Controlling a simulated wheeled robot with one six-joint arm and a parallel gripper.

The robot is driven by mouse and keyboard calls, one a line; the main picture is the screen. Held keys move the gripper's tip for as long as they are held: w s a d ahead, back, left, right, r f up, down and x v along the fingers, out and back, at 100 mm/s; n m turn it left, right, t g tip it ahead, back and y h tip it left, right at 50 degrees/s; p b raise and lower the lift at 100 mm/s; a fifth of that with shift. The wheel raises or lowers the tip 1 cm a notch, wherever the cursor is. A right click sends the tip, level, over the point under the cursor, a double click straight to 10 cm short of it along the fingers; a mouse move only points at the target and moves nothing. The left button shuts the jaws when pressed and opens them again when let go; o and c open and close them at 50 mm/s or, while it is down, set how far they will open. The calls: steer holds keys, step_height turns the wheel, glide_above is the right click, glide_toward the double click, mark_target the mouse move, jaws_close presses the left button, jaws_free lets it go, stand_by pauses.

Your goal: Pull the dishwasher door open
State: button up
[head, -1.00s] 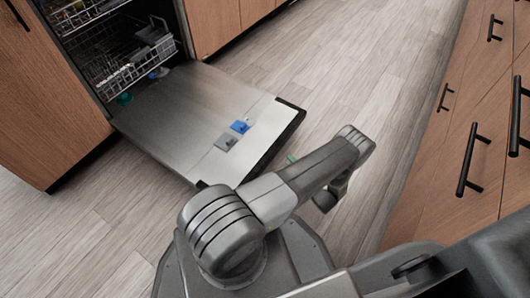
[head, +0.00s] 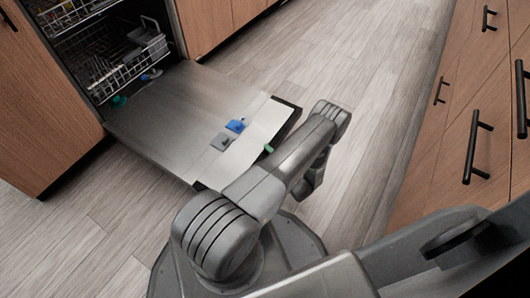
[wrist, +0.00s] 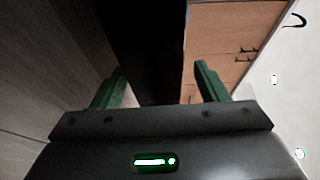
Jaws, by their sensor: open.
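The dishwasher door (head: 165,107) is swung down and lies about flat above the floor, its steel inner face up. Its dark outer edge (head: 288,122) points toward my arm. In the wrist view, a dark slab (wrist: 150,45), apparently the door's edge, runs between the two green fingers of my gripper (wrist: 158,68). The fingers are apart, with gaps visible beside the slab. In the head view only a green fingertip (head: 268,149) shows at the door's outer edge; my arm hides the rest of the gripper.
Wire dish racks (head: 115,65) are inside the dishwasher. Blue (head: 236,126) and grey (head: 221,142) dispenser parts sit on the door. Drawers with black handles (head: 475,145) line the right side. Wood floor (head: 320,65) lies clear between the cabinet rows.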

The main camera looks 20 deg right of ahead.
steer(key=shift+x, duration=1.5)
steer(key=shift+c, duration=0.2)
steer(key=c, duration=1.3)
steer(key=shift+n+g+h, duration=0.3)
steer(key=shift+g+h, duration=0.1)
steer(key=shift+g, duration=0.4)
steer(key=r+p, duration=0.2)
steer(key=r, duration=0.2)
steer(key=r+p, duration=0.3)
steer(key=r, duration=0.1)
steer(key=w+r+p, duration=0.1)
steer(key=r+p, duration=0.1)
steer(key=r, duration=0.2)
steer(key=shift+a+r+p, duration=0.25)
steer(key=shift+a+p, duration=0.05)
steer(key=shift+p, duration=0.05)
steer(key=shift+c, duration=0.3)
steer(key=o, duration=1.4)
